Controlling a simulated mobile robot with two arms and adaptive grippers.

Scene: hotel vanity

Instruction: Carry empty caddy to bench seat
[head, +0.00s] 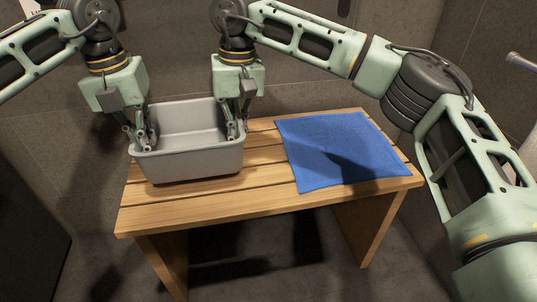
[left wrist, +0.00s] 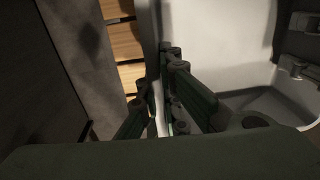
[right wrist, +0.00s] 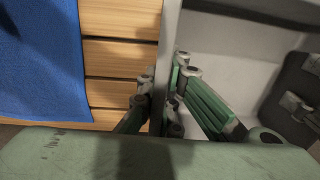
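The empty grey caddy (head: 190,163) is at the left end of the slatted wooden bench seat (head: 265,200), upright. Whether its base touches the slats is hard to tell. My left gripper (head: 140,138) is at the caddy's left wall, with a finger on each side of it; the wall also shows in the left wrist view (left wrist: 153,50). My right gripper (head: 237,128) straddles the right wall in the same way, and that wall shows between its fingers in the right wrist view (right wrist: 168,50). Both grippers look closed on the walls. The caddy's inside is bare.
A blue towel (head: 340,150) lies flat on the right part of the bench, with a strip of bare slats between it and the caddy. Tiled walls stand behind the bench. A metal rail (head: 520,62) is at the far right.

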